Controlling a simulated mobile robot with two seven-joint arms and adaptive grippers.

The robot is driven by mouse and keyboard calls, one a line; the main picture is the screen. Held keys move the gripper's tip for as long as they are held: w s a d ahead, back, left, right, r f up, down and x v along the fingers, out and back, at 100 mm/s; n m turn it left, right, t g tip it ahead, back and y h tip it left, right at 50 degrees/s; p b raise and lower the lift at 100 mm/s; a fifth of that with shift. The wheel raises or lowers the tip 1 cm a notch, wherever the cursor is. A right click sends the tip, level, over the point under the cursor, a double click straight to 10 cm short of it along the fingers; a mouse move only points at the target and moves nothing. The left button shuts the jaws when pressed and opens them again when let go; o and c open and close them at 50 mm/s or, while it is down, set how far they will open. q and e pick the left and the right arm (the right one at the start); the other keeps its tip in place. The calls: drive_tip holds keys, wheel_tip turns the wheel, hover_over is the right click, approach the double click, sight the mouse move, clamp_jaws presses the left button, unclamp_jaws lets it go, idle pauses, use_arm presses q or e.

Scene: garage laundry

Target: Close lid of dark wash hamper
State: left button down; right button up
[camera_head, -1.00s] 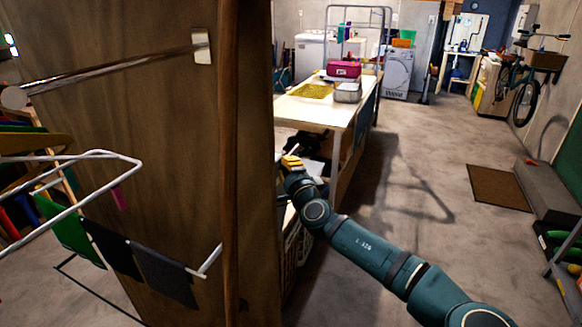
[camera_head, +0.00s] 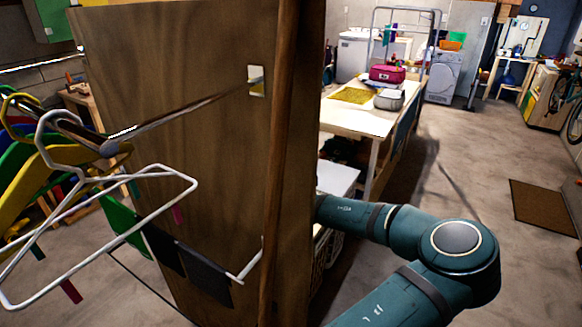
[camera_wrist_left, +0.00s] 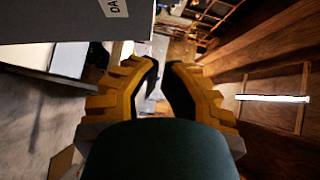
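In the left wrist view a grey panel (camera_wrist_left: 50,22) with a white label reading "DA" (camera_wrist_left: 114,8) fills the top left, probably part of the dark wash hamper; its lid cannot be made out clearly. My left gripper (camera_wrist_left: 162,72) has yellow fingers with black pads, parted by a narrow gap, with nothing seen between them. It is close beside the labelled panel. In the head view a white flat surface (camera_head: 337,178) and a pale slatted basket (camera_head: 324,256) show partly behind the wooden panel. A teal arm of mine reaches behind that panel, its gripper hidden. My right gripper is not identifiable.
A tall wooden panel (camera_head: 200,130) blocks much of the head view. Hangers on a rail (camera_head: 100,145) stick out at left. A worktable (camera_head: 362,118) with bags stands behind. Floor at right is clear up to a brown mat (camera_head: 543,207). Wood also lines the wrist view's right side (camera_wrist_left: 260,50).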

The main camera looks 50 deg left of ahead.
use_arm(q)
wheel_tip(320, 180, up, 10)
idle(0.6)
